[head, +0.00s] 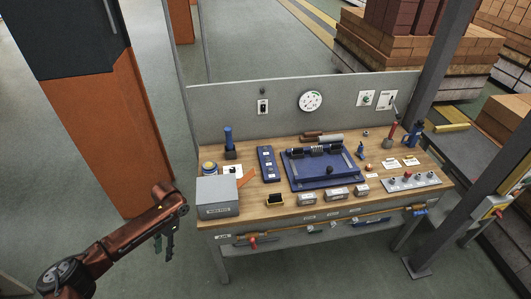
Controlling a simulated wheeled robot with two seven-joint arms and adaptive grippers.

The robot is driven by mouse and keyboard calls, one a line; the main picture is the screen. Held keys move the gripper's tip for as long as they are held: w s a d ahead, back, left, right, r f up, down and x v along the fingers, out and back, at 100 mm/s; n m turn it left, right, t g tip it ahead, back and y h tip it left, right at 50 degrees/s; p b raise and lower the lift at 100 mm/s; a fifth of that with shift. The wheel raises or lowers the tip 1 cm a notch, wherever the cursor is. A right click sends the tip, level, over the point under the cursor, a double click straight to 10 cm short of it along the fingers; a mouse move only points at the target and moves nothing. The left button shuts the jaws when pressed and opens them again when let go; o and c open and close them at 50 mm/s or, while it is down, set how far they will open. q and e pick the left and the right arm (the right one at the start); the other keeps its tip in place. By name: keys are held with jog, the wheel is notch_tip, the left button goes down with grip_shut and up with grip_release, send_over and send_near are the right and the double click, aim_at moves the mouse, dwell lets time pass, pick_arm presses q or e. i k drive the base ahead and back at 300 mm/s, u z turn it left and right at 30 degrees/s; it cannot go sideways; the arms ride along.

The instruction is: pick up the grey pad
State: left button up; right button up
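No thing in the head view is plainly the grey pad. My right gripper is out of view.
A grey box (218,197) stands at the bench's left front corner. A blue fixture (325,172) fills the middle, with a blue narrow tray (268,164) to its left. A control panel (411,181) lies at the right. A grey back panel (225,115) closes the rear.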

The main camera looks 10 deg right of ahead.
aim_at(315, 148)
jog(key=z, duration=1)
jog(key=i, duration=2.05)
jog(key=z, duration=0.6)
